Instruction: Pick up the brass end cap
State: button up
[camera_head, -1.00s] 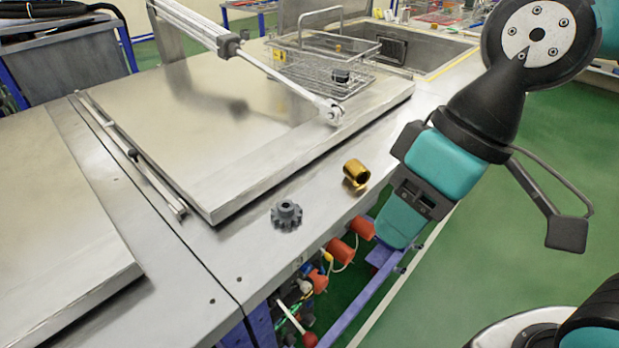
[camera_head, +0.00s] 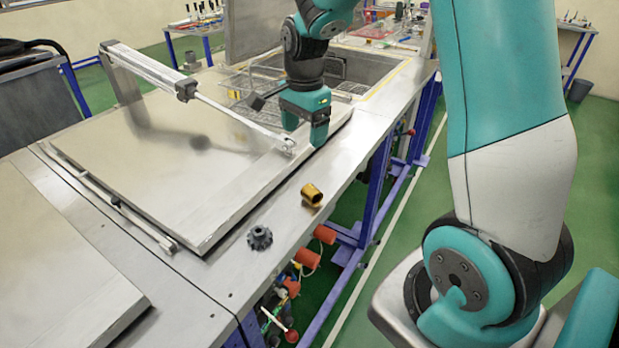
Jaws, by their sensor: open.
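The brass end cap (camera_head: 311,194) is a small gold-coloured cylinder with a dark hollow opening. It lies on the steel bench top (camera_head: 255,283), close to the bench's front edge. My gripper (camera_head: 305,138) points down over the edge of the steel lid, farther back along the bench than the cap and apart from it. My gripper is open, and I see nothing held in it. The view is nearly side-on, so the gap between the fingers is hard to make out.
A dark grey gear (camera_head: 260,238) stands on the bench left of the cap. The steel lid (camera_head: 190,170) with a pneumatic cylinder (camera_head: 150,68) lies behind. My gripper hides part of the wire basket (camera_head: 238,82). Red connectors (camera_head: 325,234) hang below the bench edge.

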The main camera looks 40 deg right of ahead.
jog(key=d+f+m, duration=0.1)
jog(key=d+f, duration=0.1)
jog(key=p, duration=0.3)
send_over(312, 189)
jog(key=f, duration=1)
jog(key=shift+w+a+f, duration=0.1)
jog(key=shift+w+a, duration=0.1)
jog(key=shift+w, duration=0.2)
jog(key=shift+s+d+f+p, duration=0.15)
jog(key=shift+f+p, duration=0.7)
jog(key=shift+f, duration=0.55)
jog(key=shift+s+d+f+p, duration=0.15)
jog(key=shift+f+p, duration=0.65)
jog(key=shift+f, duration=0.55)
jog(key=shift+a, duration=0.1)
jog(key=c, duration=1.3)
jog(key=shift+r, duration=0.1)
